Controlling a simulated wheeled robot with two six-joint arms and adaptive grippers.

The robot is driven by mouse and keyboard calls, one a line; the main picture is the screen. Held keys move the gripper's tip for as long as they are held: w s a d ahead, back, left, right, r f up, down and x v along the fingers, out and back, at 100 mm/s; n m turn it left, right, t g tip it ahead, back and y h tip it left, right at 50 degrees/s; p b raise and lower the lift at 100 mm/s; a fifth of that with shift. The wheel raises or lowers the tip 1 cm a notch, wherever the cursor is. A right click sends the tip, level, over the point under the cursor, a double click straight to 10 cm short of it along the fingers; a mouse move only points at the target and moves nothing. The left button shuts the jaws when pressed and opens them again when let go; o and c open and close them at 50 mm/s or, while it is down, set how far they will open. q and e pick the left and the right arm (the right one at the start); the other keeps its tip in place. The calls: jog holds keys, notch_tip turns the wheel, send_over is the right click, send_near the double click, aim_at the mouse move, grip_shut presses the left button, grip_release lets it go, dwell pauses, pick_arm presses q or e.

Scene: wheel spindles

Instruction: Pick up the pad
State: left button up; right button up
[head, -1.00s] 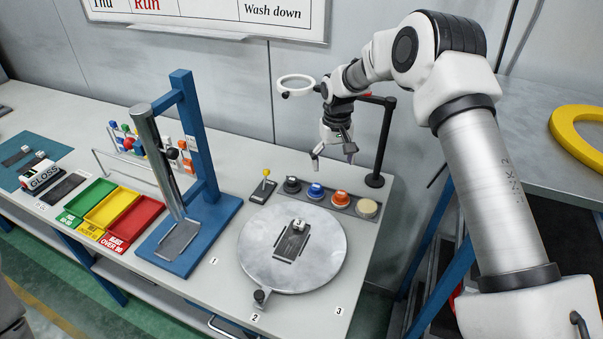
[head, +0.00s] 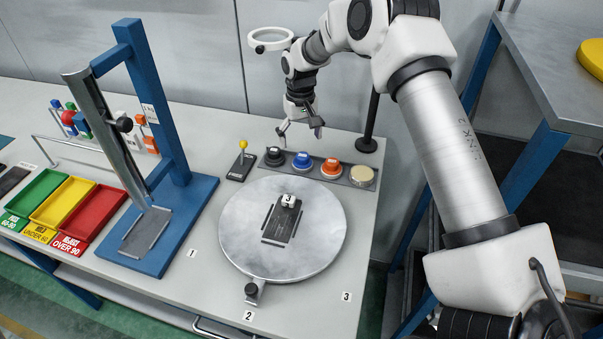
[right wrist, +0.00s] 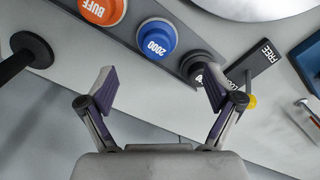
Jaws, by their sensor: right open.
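Several round pads stand in a row on a grey rack (head: 316,171): a black pad (head: 274,154), a blue pad (head: 301,160), an orange pad (head: 330,167) and a cream pad (head: 362,175). My right gripper (head: 300,134) is open and empty, just behind the blue and black pads in the head view. In the right wrist view its fingers (right wrist: 160,89) are spread. The blue pad (right wrist: 157,40), marked 2000, and the orange pad (right wrist: 98,9), marked BUFF, lie beyond them. One finger partly covers the black pad (right wrist: 197,66). My left gripper is not in view.
A round turntable (head: 240,230) holds a dark plate (head: 282,228) with a white block marked 3 (head: 289,201). A black post (head: 371,115) stands close to the right of my gripper. A yellow-knobbed lever (head: 243,146) is left of the rack. A blue stand (head: 178,195) is farther left.

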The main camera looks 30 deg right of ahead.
aim_at(303, 156)
jog(key=shift+w+f, duration=0.1)
jog(key=shift+f, duration=0.4)
jog(key=shift+f+p, duration=0.35)
jog(key=shift+p, duration=0.15)
jog(key=f+p, duration=0.1)
jog(key=s+f+p, duration=0.1)
jog(key=f, duration=0.1)
jog(key=shift+s+d+f, duration=0.1)
jog(key=shift+d, duration=0.05)
jog(key=f, duration=0.3)
jog(key=shift+w, duration=0.3)
jog(key=shift+r, duration=0.1)
jog(key=shift+s+r, duration=0.1)
jog(key=shift+s, duration=0.05)
jog(key=c, duration=1.2)
